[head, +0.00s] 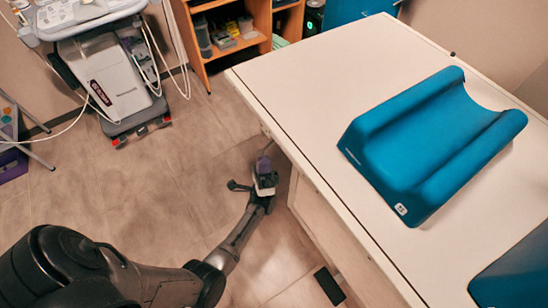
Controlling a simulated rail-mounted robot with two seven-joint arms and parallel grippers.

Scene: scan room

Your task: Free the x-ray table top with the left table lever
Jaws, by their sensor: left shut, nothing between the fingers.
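The x-ray table top (290,85) is a large pale slab filling the right of the head view. My left arm reaches from the lower left to the table's near-left side. My left gripper (263,163) is shut and empty, just outside the table's side edge, pointing away from me. A small, thin dark part (268,146) shows between the fingertips and the table edge; it may be the left table lever, but it is too small to tell. I cannot tell whether the fingers touch it. My right gripper is out of view.
A blue cradle-shaped cushion (430,145) lies on the table top, with another blue pad (520,275) at the lower right. A black pedal-like piece (330,285) is low beside the table. A wheeled machine (115,80) and wooden shelf (235,30) stand behind. Floor left of the table is open.

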